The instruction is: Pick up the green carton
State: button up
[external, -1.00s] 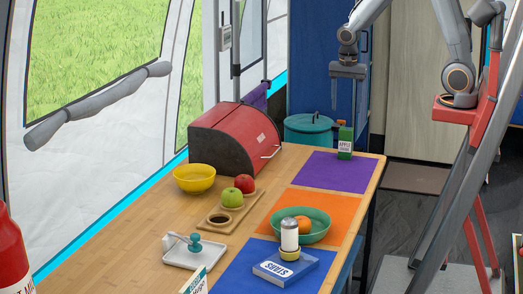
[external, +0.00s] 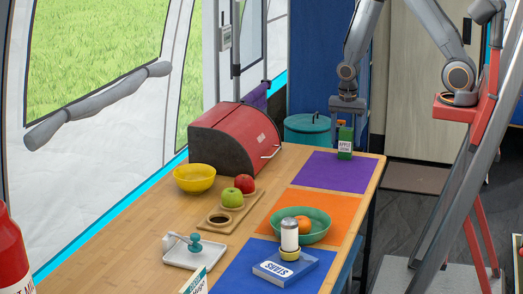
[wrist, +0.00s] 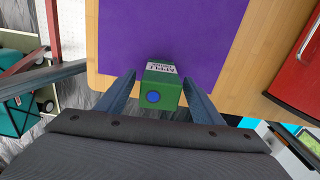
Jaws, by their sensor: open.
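In the wrist view a gap shows between each fingertip of my gripper (wrist: 165,90) and the carton.
A teal pot (external: 308,129) stands behind the table, left of the carton. A red bread box (external: 236,143) is further left. An orange mat (external: 318,208) with a green bowl (external: 304,233) lies nearer.

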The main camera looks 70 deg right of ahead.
jog(key=shift+f, duration=1.15)
jog(key=c, duration=1.3)
jog(key=shift+r, duration=0.1)
